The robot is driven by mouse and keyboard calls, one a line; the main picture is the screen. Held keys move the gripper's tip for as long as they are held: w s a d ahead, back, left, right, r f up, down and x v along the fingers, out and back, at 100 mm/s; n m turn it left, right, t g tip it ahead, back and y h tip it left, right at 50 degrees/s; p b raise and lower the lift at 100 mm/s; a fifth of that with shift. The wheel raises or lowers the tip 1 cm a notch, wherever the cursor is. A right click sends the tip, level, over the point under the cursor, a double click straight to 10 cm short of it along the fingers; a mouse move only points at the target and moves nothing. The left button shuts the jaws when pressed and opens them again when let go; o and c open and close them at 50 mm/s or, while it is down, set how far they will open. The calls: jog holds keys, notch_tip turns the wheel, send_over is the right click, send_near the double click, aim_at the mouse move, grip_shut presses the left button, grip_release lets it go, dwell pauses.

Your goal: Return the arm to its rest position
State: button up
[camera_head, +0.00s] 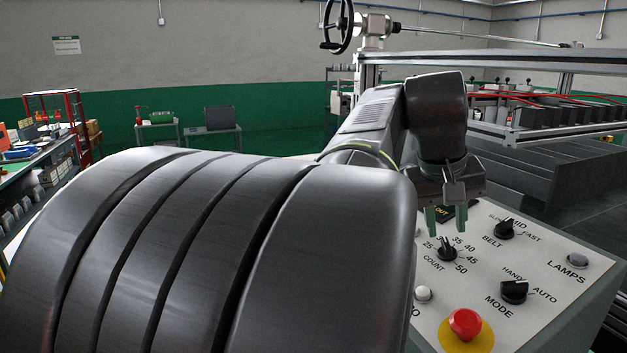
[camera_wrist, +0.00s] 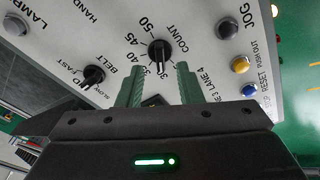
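My arm reaches forward over a white control panel (camera_head: 562,318), which also fills the top of the wrist view (camera_wrist: 110,20). My gripper (camera_head: 447,221) points down above the panel, close to the black COUNT knob (camera_head: 446,252). In the wrist view, the two green fingers of my gripper (camera_wrist: 160,70) stand apart with nothing between their tips. The COUNT knob (camera_wrist: 159,49) lies just past the fingertips and seems clear of them. The exact height of the fingertips over the panel cannot be told.
The panel also bears the BELT knob (camera_head: 504,229), MODE knob (camera_head: 514,292), LAMPS button (camera_head: 577,260) and a red mushroom button (camera_head: 465,324) near its front. A metal-framed machine (camera_head: 560,60) stands behind at right. A workbench (camera_head: 40,160) stands at far left. My own arm hides the middle.

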aim_at(446, 245)
jog(key=x, duration=0.5)
jog(key=shift+f, duration=0.1)
jog(key=shift+w+m, duration=0.1)
jog(key=shift+m, duration=0.3)
jog(key=shift+a+m+b, duration=0.1)
jog(key=shift+m+b, duration=0.55)
jog(key=shift+m, duration=0.15)
jog(key=m+b, duration=0.2)
jog(key=m, duration=0.3)
jog(key=shift+a+h+b, duration=0.1)
jog(key=shift+h+b, duration=0.25)
jog(key=shift+h, duration=0.05)
jog(key=shift+a+r+m, duration=0.1)
jog(key=shift+r+m, duration=0.3)
jog(key=s+v, duration=0.1)
jog(key=v, duration=1.3)
jog(key=shift+a+f+g, duration=0.3)
jog(key=shift+a, duration=0.05)
jog(key=shift+s, duration=0.1)
